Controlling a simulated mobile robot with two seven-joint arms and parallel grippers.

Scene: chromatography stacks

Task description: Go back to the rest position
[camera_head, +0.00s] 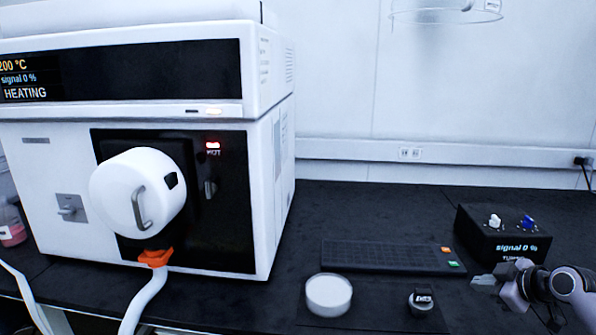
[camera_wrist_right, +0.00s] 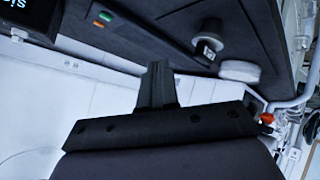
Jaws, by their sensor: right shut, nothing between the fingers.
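My right gripper (camera_head: 486,280) is at the lower right of the head view, above the front of the dark bench and in front of the small black box. It is shut and empty. In the right wrist view its closed dark fingers (camera_wrist_right: 157,85) stand up in the middle, with nothing held. My left gripper is not in view.
A white instrument (camera_head: 280,130) reading "HEATING" fills the left. A black signal box (camera_head: 490,245) with two knobs stands right. A dark keypad (camera_head: 380,257), a white round dish (camera_head: 328,295) and a small dark-capped item (camera_head: 420,302) lie on the bench (camera_head: 370,210).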

